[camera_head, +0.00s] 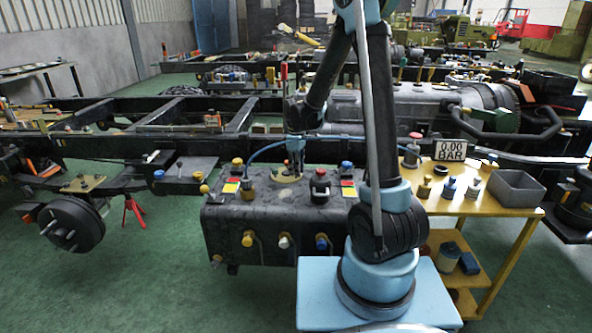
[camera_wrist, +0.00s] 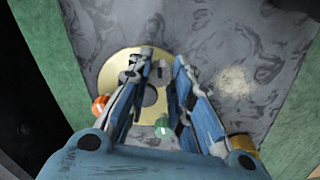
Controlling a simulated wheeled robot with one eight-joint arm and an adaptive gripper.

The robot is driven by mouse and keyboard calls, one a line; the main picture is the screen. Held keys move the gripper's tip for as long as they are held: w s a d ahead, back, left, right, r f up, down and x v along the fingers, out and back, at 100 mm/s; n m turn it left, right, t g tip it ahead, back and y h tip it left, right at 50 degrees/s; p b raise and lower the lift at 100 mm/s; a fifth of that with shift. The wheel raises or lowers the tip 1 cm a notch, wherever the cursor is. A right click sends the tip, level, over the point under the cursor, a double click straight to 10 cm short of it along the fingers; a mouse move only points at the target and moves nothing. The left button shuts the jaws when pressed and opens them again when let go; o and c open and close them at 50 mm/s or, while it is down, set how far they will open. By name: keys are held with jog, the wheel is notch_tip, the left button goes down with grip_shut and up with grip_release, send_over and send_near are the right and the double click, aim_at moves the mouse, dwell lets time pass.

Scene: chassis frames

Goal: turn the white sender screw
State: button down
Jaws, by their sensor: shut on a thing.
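The dark tank (camera_head: 222,222) stands in front of the chassis frame. A round brass sender plate (camera_head: 281,178) sits on its top and shows in the wrist view (camera_wrist: 100,78) with a dark round middle. My gripper (camera_head: 296,174) points down over this plate. In the wrist view my gripper (camera_wrist: 164,62) has its fingertips at the plate's far edge, around a small pale screw head (camera_wrist: 159,66), which looks like the white sender screw. The fingers partly hide it. An orange screw (camera_wrist: 100,105) and a green screw (camera_wrist: 163,127) sit on the plate's near side.
Coloured caps, including a red-black one (camera_head: 320,186), stand on the tank top. A blue hose (camera_head: 262,151) runs behind my gripper.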

jog(key=shift+w, duration=0.2)
jog(key=c, duration=1.4)
grip_release()
jog(key=shift+s, duration=0.1)
jog(key=shift+r, duration=0.15)
notch_tip(320, 180, up, 12)
jog(key=shift+f, duration=0.2)
